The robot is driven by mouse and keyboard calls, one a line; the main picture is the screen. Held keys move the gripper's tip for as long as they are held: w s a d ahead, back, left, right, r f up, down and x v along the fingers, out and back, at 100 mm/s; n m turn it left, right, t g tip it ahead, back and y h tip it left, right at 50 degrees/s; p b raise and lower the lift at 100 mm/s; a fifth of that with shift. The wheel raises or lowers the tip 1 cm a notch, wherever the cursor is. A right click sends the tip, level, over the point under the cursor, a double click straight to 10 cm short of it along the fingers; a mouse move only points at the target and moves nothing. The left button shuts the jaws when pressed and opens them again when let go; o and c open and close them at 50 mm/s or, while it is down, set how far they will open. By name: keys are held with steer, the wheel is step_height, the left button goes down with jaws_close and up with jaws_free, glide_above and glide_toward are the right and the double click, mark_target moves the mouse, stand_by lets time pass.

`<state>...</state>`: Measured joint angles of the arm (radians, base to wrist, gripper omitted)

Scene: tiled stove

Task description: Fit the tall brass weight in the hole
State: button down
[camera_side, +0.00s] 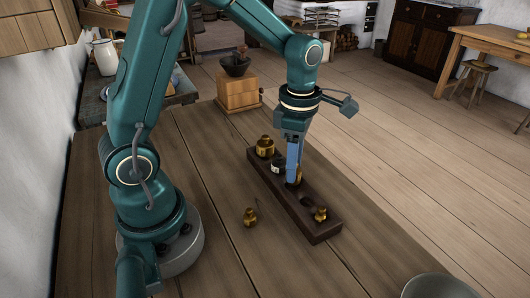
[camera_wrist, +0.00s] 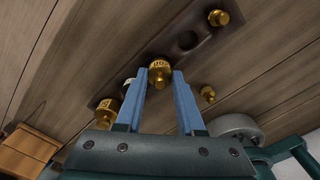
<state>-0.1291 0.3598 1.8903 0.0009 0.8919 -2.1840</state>
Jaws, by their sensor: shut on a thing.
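My gripper (camera_side: 293,182) reaches down over the dark wooden weight block (camera_side: 323,232). In the wrist view its blue fingers (camera_wrist: 160,70) are shut on a brass weight (camera_wrist: 159,74) with dark markings. In the side view the fingers mostly cover this weight. It is in line with the row in the block; how deep it sits in a hole is hidden. An empty round hole (camera_wrist: 187,40) shows beside it in the block. Other weights in the block are a large brass one (camera_side: 265,146), a pale-labelled one (camera_side: 277,166) and a small brass one (camera_side: 320,214).
A loose small brass weight (camera_side: 250,217) stands on the wooden table (camera_side: 200,165), left of the block. A wooden coffee grinder (camera_side: 239,92) stands behind the block. A metal bowl (camera_side: 438,287) is at the front right. The table left of the block is mostly free.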

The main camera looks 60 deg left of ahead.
steer(key=shift+f, duration=1.1)
steer(key=shift+c, duration=2.2)
jaws_free()
steer(key=shift+r, duration=0.1)
steer(key=shift+r, duration=2.5)
